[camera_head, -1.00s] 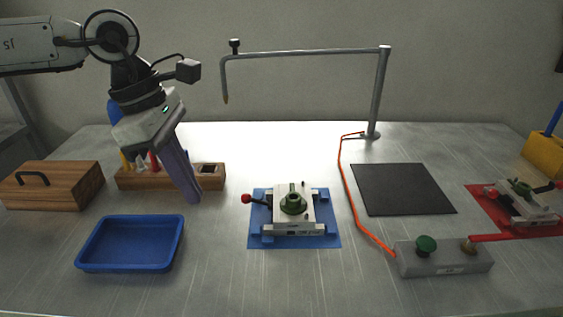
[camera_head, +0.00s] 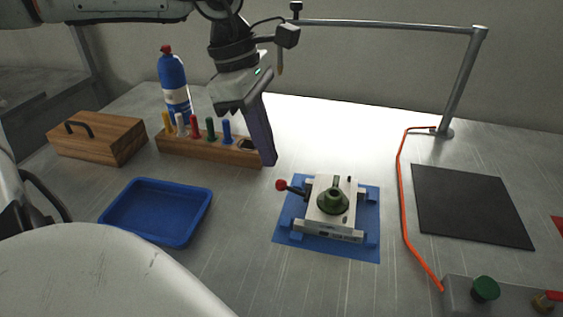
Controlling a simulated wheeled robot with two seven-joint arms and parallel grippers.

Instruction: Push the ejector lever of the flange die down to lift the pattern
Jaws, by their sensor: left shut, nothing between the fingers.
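The flange die (camera_head: 328,212) is a pale metal block with a green round pattern (camera_head: 332,201) on top. It sits on a blue mat (camera_head: 352,248) in the middle of the bench. Its ejector lever, with a red ball knob (camera_head: 281,185), sticks out from the die's left side. My left gripper (camera_head: 269,162) is shut and empty, pointing down. In the picture it is above and slightly left of the red knob, apart from it. My right gripper is not in view.
A wooden tool rack (camera_head: 205,147) with coloured handles stands behind left, near a blue-white bottle (camera_head: 174,84) and a wooden box (camera_head: 97,138). A blue tray (camera_head: 157,209) lies front left. A black mat (camera_head: 470,205), orange hose (camera_head: 403,220) and grey control box (camera_head: 465,294) are at right.

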